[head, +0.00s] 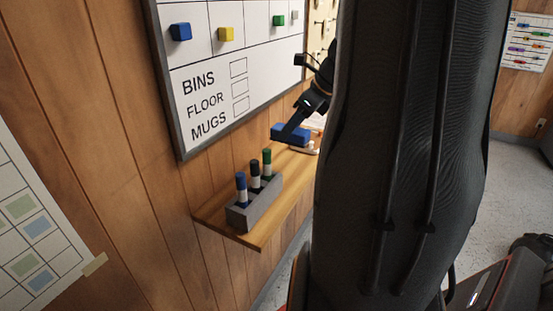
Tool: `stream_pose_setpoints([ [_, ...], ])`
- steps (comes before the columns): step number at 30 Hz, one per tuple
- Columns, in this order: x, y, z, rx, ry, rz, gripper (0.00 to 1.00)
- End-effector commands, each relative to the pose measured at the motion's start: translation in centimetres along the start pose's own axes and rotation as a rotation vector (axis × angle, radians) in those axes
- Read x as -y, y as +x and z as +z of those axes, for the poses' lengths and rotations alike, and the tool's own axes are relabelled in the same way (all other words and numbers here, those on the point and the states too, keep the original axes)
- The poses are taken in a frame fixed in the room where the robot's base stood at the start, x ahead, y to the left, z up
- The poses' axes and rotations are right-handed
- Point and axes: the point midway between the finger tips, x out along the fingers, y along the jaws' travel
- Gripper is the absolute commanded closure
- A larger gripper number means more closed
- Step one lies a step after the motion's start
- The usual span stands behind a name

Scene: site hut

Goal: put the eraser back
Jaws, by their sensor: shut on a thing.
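The eraser (278,130) is a blue block in the head view, at the far part of a wooden shelf (262,232) below the whiteboard. My gripper (291,133) is shut on it, with a dark finger across its near side. The eraser appears just above the shelf; I cannot tell whether it touches it. My own arm covers the right side of the shelf and part of the gripper.
A grey holder (243,218) with a blue marker (241,188), a black marker (255,176) and a green marker (266,163) stands on the near shelf. A small white thing (313,149) lies beside the eraser. The whiteboard (205,85) carries coloured magnets.

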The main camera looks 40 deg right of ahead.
Motion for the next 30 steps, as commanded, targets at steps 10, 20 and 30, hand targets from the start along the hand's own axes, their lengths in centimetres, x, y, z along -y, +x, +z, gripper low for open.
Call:
stream_pose_setpoints([
  [10, 0.1, 4.2, -3.0, 0.002, 0.014, -0.001, 0.89],
  [20, -0.1, 7.3, -4.9, 0.002, 0.012, 0.002, 0.89],
  [30, 0.0, 8.3, -5.4, 0.002, 0.007, -0.001, 0.89],
])
